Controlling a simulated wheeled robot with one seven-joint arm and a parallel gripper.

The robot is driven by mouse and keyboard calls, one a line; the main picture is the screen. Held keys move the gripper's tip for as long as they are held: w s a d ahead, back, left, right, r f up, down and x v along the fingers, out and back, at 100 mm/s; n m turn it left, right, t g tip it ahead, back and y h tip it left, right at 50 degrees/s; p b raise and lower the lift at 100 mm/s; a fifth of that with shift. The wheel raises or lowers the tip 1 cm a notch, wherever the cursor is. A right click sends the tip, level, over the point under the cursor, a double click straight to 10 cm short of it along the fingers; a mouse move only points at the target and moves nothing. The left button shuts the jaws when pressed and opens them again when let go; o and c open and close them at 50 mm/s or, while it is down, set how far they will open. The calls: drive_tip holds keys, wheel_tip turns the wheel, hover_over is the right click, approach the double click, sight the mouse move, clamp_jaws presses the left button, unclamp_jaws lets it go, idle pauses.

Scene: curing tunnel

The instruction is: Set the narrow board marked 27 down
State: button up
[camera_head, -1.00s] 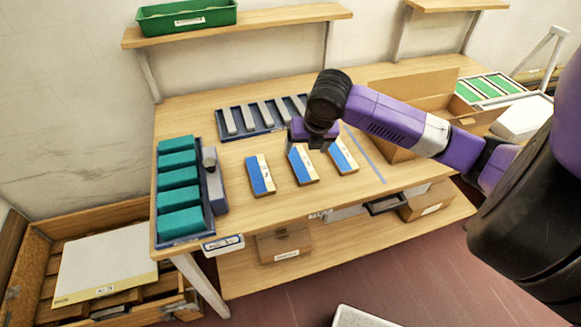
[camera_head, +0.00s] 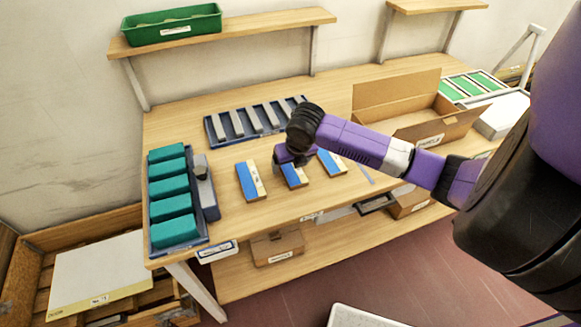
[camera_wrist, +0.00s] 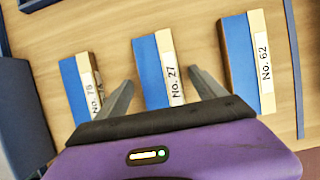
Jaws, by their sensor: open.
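The narrow board marked 27 (camera_wrist: 152,72) lies on the table in the wrist view, blue with a pale labelled strip. It also shows in the head view (camera_head: 294,177), partly under my gripper. My gripper (camera_wrist: 157,78) is open, with one finger on each side of this board and gaps showing on both sides. In the head view my gripper (camera_head: 293,160) is over the middle one of three boards. The lower end of board 27 is hidden behind my gripper's body.
On the wooden table (camera_head: 240,222), a tray of teal blocks (camera_head: 208,213) stands at the left and a blue rack of grey bars (camera_head: 215,130) behind. An open cardboard box (camera_head: 405,92) stands at the right. Bare wood lies between the boards.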

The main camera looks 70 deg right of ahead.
drive_tip(key=c, duration=1.6)
drive_tip(key=shift+r, duration=0.15)
